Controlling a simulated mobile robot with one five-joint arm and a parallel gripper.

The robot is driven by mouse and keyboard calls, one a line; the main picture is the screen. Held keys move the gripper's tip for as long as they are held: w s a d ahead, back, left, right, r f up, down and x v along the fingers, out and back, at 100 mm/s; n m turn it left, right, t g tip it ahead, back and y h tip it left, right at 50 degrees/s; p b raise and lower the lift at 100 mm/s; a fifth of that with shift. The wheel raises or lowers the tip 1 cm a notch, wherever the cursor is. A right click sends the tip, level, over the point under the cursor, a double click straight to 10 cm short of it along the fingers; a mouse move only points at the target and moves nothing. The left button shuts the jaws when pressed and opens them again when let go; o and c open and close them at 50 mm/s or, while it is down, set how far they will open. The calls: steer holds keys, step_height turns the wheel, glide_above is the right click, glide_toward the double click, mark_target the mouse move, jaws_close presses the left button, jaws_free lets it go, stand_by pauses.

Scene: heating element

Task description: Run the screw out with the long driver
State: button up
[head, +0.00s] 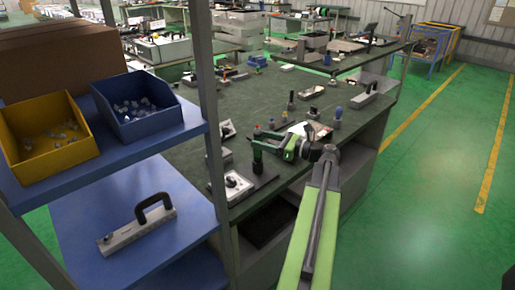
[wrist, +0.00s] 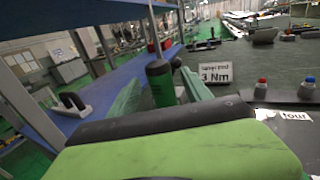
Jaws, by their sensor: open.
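My gripper (head: 270,149) is open above the near left part of the dark green bench top. It also shows in the wrist view (wrist: 180,82), beside a black and green upright cylinder (wrist: 158,85). A grey unit with a white top and a dark knob (head: 236,185) sits on the bench's near corner. I cannot tell which is the long driver. The screw cannot be made out.
A blue shelf rack at left holds a yellow bin (head: 45,138), a blue bin (head: 135,108) and a grey block with a black handle (head: 138,224). Its upright post (head: 208,110) stands near the bench. A "3 Nm" sign (wrist: 215,74) stands on the bench. Green floor at right is clear.

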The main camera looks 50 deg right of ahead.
steer(key=x, duration=0.5)
jaws_close()
stand_by(0.3)
